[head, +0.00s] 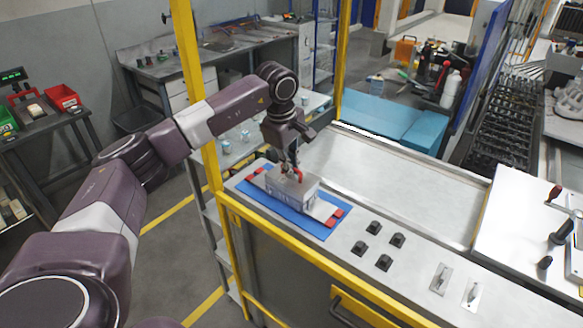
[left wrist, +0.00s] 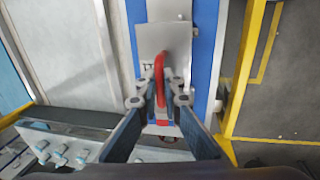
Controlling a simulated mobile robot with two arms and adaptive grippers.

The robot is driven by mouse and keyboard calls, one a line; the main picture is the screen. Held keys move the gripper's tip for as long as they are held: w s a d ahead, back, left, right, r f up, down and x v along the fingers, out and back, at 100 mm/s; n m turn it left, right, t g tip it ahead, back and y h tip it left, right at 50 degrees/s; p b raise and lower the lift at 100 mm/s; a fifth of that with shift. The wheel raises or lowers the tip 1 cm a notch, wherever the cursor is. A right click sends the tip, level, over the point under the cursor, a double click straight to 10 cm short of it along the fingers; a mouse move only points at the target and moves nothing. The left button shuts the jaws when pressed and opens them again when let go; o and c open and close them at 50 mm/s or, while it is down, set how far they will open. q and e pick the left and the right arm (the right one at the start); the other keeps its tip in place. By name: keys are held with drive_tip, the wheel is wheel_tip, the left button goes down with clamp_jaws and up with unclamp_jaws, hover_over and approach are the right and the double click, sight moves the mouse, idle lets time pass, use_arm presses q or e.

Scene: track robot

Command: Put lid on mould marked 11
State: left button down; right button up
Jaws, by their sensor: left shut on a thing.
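A grey metal block, the mould (head: 284,198), sits on a blue mat (head: 308,225) on the steel bench. A flat grey plate that looks like the lid (left wrist: 181,45) covers its top, with a red looped handle (left wrist: 158,75). A small dark marking shows beside the handle in the left wrist view, too blurred to read. My left gripper (head: 293,171) is above the block, pointing down, and shut on the red handle; its fingers (left wrist: 158,101) flank the loop. I cannot tell whether the lid touches the mould all round. My right gripper is not in view.
Red end pieces (head: 334,217) show at the block's base. Several black knobs (head: 374,227) and two switch plates (head: 440,279) lie right of the mat. A yellow post (head: 191,90) stands close to my left arm. The steel top (head: 390,185) behind is clear.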

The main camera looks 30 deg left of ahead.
use_arm(q)
drive_tip(key=shift+f, duration=0.2)
idle(0.4)
drive_tip(key=c, duration=2)
unclamp_jaws()
drive_tip(key=r, duration=0.4)
drive_tip(key=s+r, duration=0.1)
drive_tip(key=r, duration=0.3)
drive_tip(key=s+r, duration=0.1)
drive_tip(key=r, duration=0.3)
drive_tip(key=shift+s+a, duration=0.1)
drive_tip(key=shift+s, duration=0.1)
drive_tip(key=shift+f, duration=0.1)
